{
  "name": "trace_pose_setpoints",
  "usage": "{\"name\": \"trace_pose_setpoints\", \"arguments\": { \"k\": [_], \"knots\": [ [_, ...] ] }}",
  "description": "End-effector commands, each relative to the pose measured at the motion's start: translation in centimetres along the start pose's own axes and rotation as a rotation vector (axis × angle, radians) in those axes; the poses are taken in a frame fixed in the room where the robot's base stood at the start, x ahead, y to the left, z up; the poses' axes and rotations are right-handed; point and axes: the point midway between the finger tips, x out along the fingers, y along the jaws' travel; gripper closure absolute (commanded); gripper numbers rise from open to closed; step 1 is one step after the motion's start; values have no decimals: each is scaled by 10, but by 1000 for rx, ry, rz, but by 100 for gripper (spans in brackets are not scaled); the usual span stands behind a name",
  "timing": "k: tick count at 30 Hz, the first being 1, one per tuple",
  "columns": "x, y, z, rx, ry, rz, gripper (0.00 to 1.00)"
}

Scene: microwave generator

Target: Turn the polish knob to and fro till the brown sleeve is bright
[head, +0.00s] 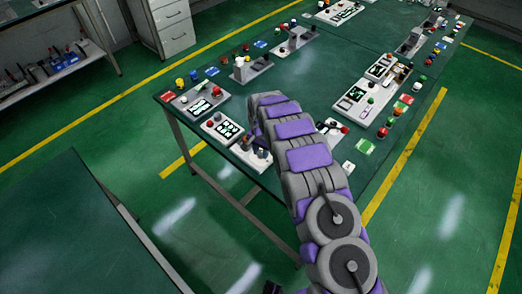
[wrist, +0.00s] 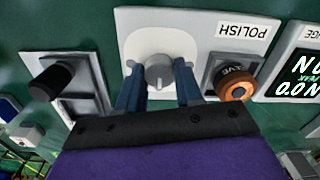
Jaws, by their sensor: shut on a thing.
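In the wrist view the grey polish knob (wrist: 159,73) sits on a white plate (wrist: 205,24) whose POLISH label reads upside down. My gripper (wrist: 157,80) is shut on the knob, with one blue finger at each side. The brown sleeve (wrist: 236,84) is a copper-brown ring around a dark centre, on a grey block just right of the right finger. Its surface looks brown with some orange shine. In the head view my own arm hides the knob and my gripper.
Left of the plate stands a black knob (wrist: 52,80) on a grey mount. At the right edge is a meter with a lit display (wrist: 300,75). In the head view the green table (head: 290,80) carries several panels and buttons, and another table (head: 60,235) stands at lower left.

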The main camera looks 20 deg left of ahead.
Motion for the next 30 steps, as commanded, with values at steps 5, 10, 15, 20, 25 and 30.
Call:
{"name": "trace_pose_setpoints", "arguments": {
  "k": [5,10,15,20,25,30],
  "knots": [
    [-1,-2,0,7,2,-4,95],
    [-1,-3,0,6,3,-4,95],
    [-1,-3,0,5,3,-4,58],
    [-1,-2,0,6,2,-3,43],
    [0,0,0,6,1,-2,39],
    [-4,0,-1,7,1,-3,39]
  ]
}}
